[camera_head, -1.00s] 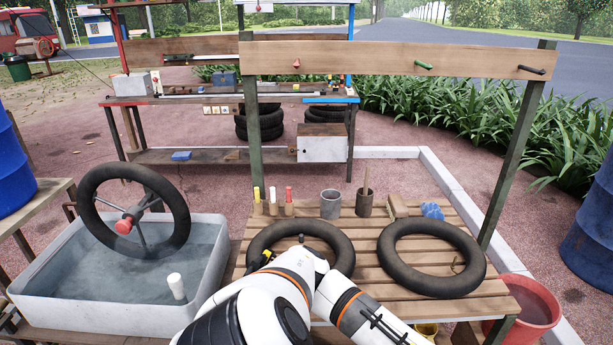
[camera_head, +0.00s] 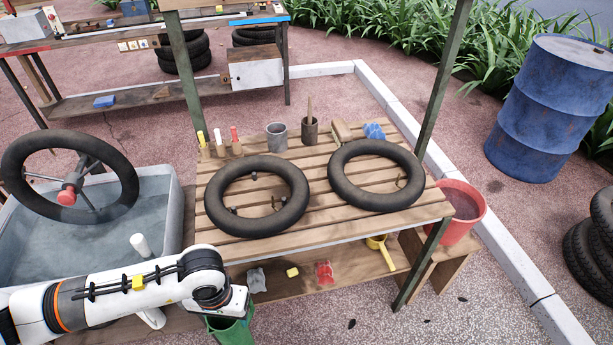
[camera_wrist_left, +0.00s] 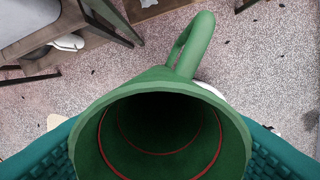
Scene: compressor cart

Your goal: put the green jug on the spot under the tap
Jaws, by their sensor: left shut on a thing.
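The green jug (camera_head: 232,334) is at the bottom edge of the head view, partly cut off and partly under my left wrist. In the left wrist view the jug (camera_wrist_left: 185,80) fills the middle, its open mouth facing the camera, with a red ring inside and its handle at the top. My left gripper (camera_wrist_left: 160,150) is shut on the jug, with a teal finger pad on each side. In the head view my left gripper (camera_head: 227,312) is in front of the slatted bench. I see no tap or spot under it. My right gripper is not in view.
The slatted bench (camera_head: 315,190) holds two black tubes, cups and markers; its lower shelf holds a yellow scoop (camera_head: 381,252). A water tub (camera_head: 165,200) stands left. A red bucket (camera_head: 462,212) and blue drum (camera_head: 550,110) stand right.

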